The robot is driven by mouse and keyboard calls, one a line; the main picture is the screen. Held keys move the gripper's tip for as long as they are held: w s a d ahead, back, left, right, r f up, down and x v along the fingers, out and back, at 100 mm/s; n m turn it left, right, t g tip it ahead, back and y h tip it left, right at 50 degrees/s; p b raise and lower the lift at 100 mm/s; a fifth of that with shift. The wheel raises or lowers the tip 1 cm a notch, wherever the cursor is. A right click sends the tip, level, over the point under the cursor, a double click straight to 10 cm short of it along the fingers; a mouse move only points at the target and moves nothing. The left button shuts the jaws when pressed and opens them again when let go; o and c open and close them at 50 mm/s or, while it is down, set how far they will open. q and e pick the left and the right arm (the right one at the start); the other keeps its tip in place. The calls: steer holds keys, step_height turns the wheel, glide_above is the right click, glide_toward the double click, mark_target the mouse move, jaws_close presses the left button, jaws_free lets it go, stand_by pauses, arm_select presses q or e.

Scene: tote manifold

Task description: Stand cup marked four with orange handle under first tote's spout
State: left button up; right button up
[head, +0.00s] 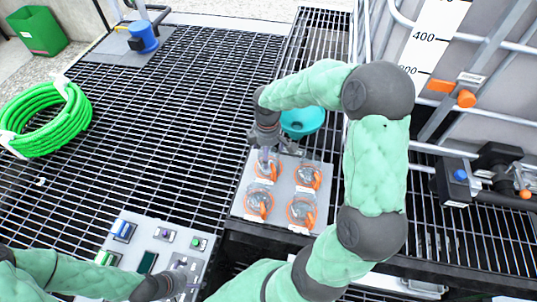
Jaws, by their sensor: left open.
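Several clear cups with orange handles stand on a grey tray (282,192): back left (267,172), back right (308,177), front left (258,204) and front right (302,212). Their marks are too small to read. My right gripper (268,156) points down at the back-left cup; its fingertips overlap the cup, and I cannot tell whether they grip it. My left gripper (188,280) is open and low over the button panel, away from the cups. A tote (440,60) with level marks stands at right; a black valve fitting (492,165) is at its side.
A teal round vessel (302,120) sits behind the tray, close to my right arm. A button panel (148,240) lies at front left. A green hose coil (45,118), a blue container (143,36) and a green bin (38,30) are farther left. The mid-left grating is clear.

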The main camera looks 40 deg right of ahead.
mark_target(275, 173)
step_height(275, 173, up, 5)
steer(key=shift+r+p, duration=0.1)
steer(key=shift+p, duration=0.5)
steer(key=shift+r, duration=0.15)
steer(key=c, duration=0.4)
steer(key=shift+s+a+r, duration=0.1)
steer(key=shift+s+r, duration=0.05)
steer(key=shift+s, duration=0.15)
steer(key=c, duration=0.5)
arm_select(q)
step_height(275, 173, up, 4)
steer(key=p, duration=0.3)
arm_select(e)
steer(key=s, duration=0.2)
steer(key=s+a+n, duration=0.1)
steer(key=s, duration=0.1)
steer(key=s+a+n, duration=0.1)
steer(key=s, duration=0.1)
steer(key=shift+a, duration=0.25)
steer(key=shift+c, duration=0.7)
arm_select(q)
steer(key=shift+f+b, duration=2.5)
steer(key=shift+b, duration=0.45)
arm_select(e)
steer(key=shift+d+f, duration=0.15)
steer(key=shift+f, duration=2.65)
steer(key=shift+d+f, duration=0.15)
steer(key=shift+f, duration=2.6)
